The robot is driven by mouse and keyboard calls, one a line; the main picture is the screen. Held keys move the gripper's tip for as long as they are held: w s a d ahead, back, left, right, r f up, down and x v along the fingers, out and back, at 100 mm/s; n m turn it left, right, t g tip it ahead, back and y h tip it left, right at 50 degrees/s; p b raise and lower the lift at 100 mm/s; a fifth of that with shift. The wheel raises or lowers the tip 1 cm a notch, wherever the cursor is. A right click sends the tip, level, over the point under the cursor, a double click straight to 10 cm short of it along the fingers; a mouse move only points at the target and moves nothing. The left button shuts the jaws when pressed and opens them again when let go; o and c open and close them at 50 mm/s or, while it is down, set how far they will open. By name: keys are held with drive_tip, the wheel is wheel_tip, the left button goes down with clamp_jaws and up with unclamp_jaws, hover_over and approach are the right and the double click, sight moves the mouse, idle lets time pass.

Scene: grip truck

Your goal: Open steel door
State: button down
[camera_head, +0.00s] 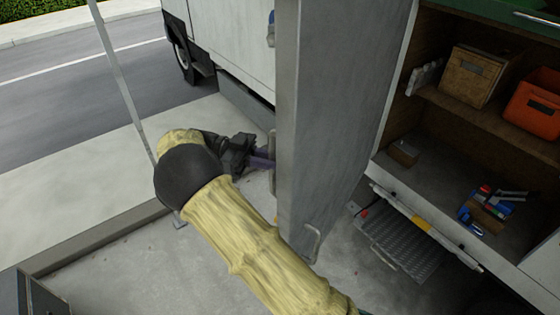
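The grey steel door (335,110) stands in the middle of the view, swung out from the truck (235,40), with the compartment to its right in plain sight. An upright handle (273,160) runs along the door's left side, and a second small handle (313,243) is low on its near face. My gripper (263,159) is at the left side of the door, with its dark purplish fingers reaching to the upright handle. The fingertips are small and partly hidden, so I cannot tell whether they are closed around the handle.
The compartment holds a brown box (475,75) and an orange bin (535,103) on a shelf, with small tools (490,205) below. A metal step (400,245) juts out under it. A thin pole (120,80) stands left of my arm. Pavement there is clear.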

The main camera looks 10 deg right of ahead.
drive_tip(key=shift+w+a, duration=0.3)
drive_tip(key=shift+w, duration=0.05)
drive_tip(key=c, duration=1.4)
unclamp_jaws()
drive_tip(key=shift+d, duration=0.1)
drive_tip(key=shift+c, duration=0.2)
drive_tip(key=shift+w, duration=0.1)
